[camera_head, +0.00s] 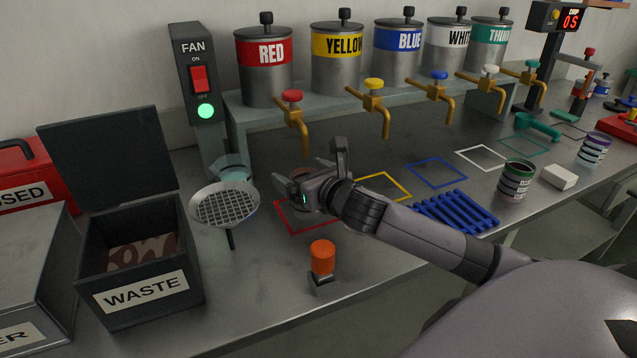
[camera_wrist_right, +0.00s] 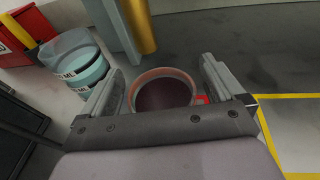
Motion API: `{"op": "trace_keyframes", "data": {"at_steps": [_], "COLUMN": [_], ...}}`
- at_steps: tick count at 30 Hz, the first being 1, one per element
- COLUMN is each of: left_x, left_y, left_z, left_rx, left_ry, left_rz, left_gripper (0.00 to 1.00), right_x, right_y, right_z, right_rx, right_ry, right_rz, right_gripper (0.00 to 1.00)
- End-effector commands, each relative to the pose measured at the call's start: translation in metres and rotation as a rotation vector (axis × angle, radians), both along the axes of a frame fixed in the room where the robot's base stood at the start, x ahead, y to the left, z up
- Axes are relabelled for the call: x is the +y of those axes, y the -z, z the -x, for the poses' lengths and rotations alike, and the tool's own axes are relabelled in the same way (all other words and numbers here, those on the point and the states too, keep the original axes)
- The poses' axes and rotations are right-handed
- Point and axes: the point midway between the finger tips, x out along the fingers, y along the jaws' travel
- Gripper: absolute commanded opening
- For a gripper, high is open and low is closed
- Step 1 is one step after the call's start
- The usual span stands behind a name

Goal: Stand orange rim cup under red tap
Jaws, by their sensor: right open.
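The orange rim cup (camera_wrist_right: 163,92) stands between my right gripper's fingers in the wrist view, dark inside. In the head view the cup (camera_head: 304,174) is mostly hidden behind my right gripper (camera_head: 309,172). It stands within the red outlined square (camera_head: 292,226) on the bench, below the red tap (camera_head: 292,97). My right gripper is open, with one finger on each side of the cup; finger contact cannot be told. A brass pipe (camera_wrist_right: 139,24) shows beyond the cup in the wrist view. My left gripper is not in view.
A strainer (camera_head: 226,204) and a clear beaker (camera_head: 236,165) stand left of the square. An orange-topped object (camera_head: 322,257) stands near the front edge. The waste bin (camera_head: 144,293) is at left.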

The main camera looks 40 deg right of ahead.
Motion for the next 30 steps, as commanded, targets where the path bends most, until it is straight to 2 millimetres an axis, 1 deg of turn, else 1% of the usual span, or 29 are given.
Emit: {"op": "trace_keyframes", "data": {"at_steps": [12,18,24,30], "left_x": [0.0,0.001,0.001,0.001], "left_y": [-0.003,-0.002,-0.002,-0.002], "left_z": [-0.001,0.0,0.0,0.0], "left_rx": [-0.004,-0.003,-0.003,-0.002], "left_ry": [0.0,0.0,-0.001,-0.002], "left_rz": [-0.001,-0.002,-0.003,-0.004], "left_gripper": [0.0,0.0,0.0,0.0], "right_x": [0.005,0.007,0.008,0.009], "right_y": [-0.011,-0.017,-0.021,-0.023], "right_z": [0.063,0.089,0.105,0.111], "right_rx": [0.004,0.003,0.002,0.0], "right_ry": [-0.001,0.0,0.001,0.0], "right_rz": [0.003,0.002,0.002,0.0], "right_gripper": [0.95,0.95,0.95,0.95]}}
